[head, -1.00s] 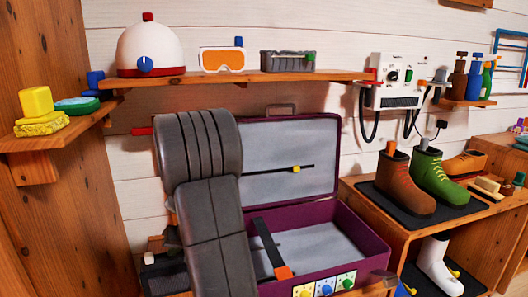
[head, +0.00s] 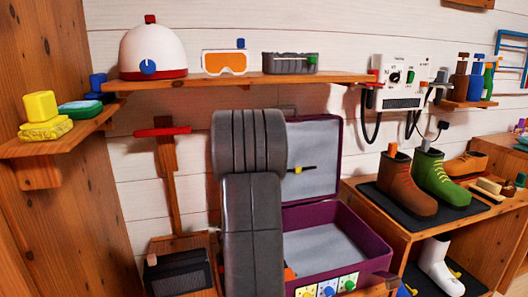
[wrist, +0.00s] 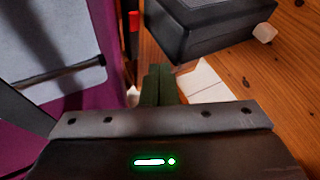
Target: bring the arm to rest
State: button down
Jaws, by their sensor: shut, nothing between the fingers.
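My arm stands upright in the head view, in front of the open purple suitcase (head: 358,238), and hides its left part. My gripper is hidden there behind or below the arm. In the wrist view my gripper (wrist: 160,84) is shut with its dark fingers together and nothing between them. The suitcase's purple side and grey lining (wrist: 55,40) show at the left of that view. A dark box (wrist: 215,25) lies beyond the fingers to the right, apart from them.
A dark box (head: 178,272) sits on a wooden stand left of the arm, below a red bar (head: 163,131). A boot bench (head: 400,222) stands at the right.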

jog(key=p+v, duration=0.2)
jog(key=v, duration=0.7)
jog(key=shift+s+a, duration=0.25)
jog(key=shift+s, duration=0.1)
jog(key=shift+r, duration=0.15)
